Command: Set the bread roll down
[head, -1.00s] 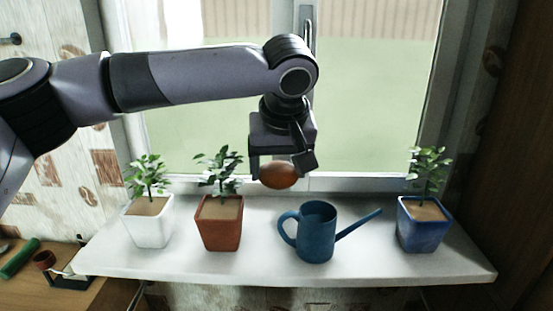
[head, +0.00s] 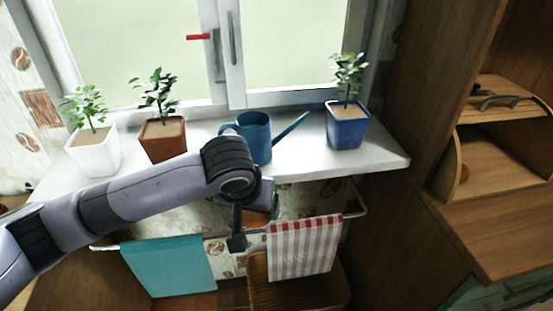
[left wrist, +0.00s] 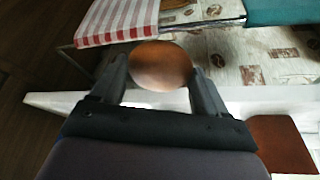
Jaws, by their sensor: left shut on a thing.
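The bread roll (left wrist: 160,66) is a smooth brown oval. My left gripper (left wrist: 160,80) is shut on it, with one finger on each side, in the left wrist view. In the head view my left gripper (head: 254,218) hangs in front of the window sill (head: 310,158), lower than its front edge and near the towel rail. The roll is mostly hidden there behind the gripper and wrist. My right gripper is in neither view.
A white pot (head: 92,155), a terracotta pot (head: 163,142), a blue watering can (head: 257,140) and a blue pot (head: 347,130) stand on the sill. A teal towel (head: 168,265) and a striped towel (head: 303,246) hang below. A wicker basket (head: 325,290) is underneath.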

